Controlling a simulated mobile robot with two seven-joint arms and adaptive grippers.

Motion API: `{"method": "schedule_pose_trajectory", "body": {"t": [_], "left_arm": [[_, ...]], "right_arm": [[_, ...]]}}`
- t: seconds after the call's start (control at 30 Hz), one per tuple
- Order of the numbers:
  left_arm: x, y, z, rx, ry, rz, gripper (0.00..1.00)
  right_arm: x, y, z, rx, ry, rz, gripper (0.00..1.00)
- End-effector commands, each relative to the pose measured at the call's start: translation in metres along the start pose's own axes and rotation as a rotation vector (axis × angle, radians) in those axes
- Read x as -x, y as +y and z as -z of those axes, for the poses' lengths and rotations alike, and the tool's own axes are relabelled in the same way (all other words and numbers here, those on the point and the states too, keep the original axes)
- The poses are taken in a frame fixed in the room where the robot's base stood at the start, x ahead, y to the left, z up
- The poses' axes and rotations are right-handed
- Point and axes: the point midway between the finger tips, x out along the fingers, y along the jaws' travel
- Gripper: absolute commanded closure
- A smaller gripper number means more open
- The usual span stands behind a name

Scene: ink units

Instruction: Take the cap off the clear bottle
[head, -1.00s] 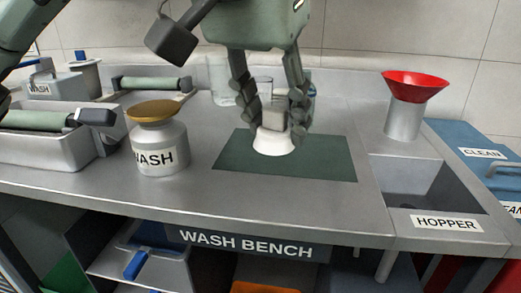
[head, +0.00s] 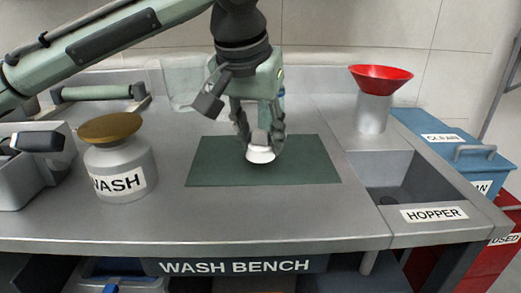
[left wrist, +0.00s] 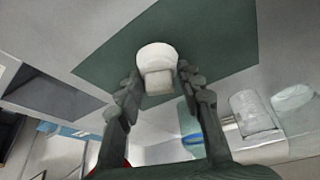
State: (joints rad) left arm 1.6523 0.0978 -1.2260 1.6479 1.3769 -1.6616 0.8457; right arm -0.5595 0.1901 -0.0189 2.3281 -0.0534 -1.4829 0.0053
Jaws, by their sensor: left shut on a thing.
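My left gripper (head: 260,140) points down over the dark green mat (head: 310,172). It is shut on a pale piece with a round white end (head: 261,155). In the left wrist view, the white round end (left wrist: 157,54) and a paler block behind it show between the fingertips (left wrist: 159,88). I cannot tell whether this is the cap or part of the bottle, or whether it touches the mat. A clear vessel (head: 186,85) stands behind the mat, partly hidden by my arm. The left wrist view shows a clear vessel (left wrist: 252,113) too.
A grey WASH jar (head: 120,170) with a brown lid stands left of the mat. A red funnel (head: 381,76) on a grey cylinder stands at the back right, behind the HOPPER basin (head: 405,180). The bench front (head: 250,225) is clear.

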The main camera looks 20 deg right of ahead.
Motion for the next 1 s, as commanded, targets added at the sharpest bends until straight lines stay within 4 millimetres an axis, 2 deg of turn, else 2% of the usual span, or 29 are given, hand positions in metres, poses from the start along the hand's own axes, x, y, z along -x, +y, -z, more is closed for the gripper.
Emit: {"method": "schedule_pose_trajectory", "body": {"t": [0.1,0.17,0.3,0.47,0.5,0.63,0.67,1.0], "left_arm": [[-0.019,0.000,-0.009,0.000,-0.002,0.000,0.98],[-0.024,0.000,-0.011,0.000,-0.001,-0.001,0.98],[-0.026,0.000,-0.011,0.000,0.000,-0.001,0.98],[-0.026,0.000,-0.012,0.000,0.000,-0.001,0.98],[-0.026,0.000,-0.012,0.000,0.000,-0.001,0.60],[-0.026,0.000,-0.012,0.000,0.000,-0.001,0.44],[-0.026,0.000,-0.012,0.000,0.000,-0.001,0.42],[-0.022,0.000,-0.011,0.000,0.001,-0.001,0.42]], "right_arm": [[0.002,0.000,-0.001,0.000,0.001,-0.002,0.25],[0.008,0.001,0.001,-0.001,0.010,-0.002,0.25],[0.015,0.001,0.004,-0.002,0.019,-0.003,0.25],[0.014,0.001,0.002,-0.001,0.014,-0.003,0.25],[0.013,0.001,0.001,-0.001,0.012,-0.003,0.25],[0.011,0.001,0.000,-0.001,0.007,-0.003,0.25],[0.010,0.001,-0.001,-0.001,0.006,-0.003,0.25],[0.009,0.001,-0.001,-0.001,0.004,-0.003,0.25]]}}
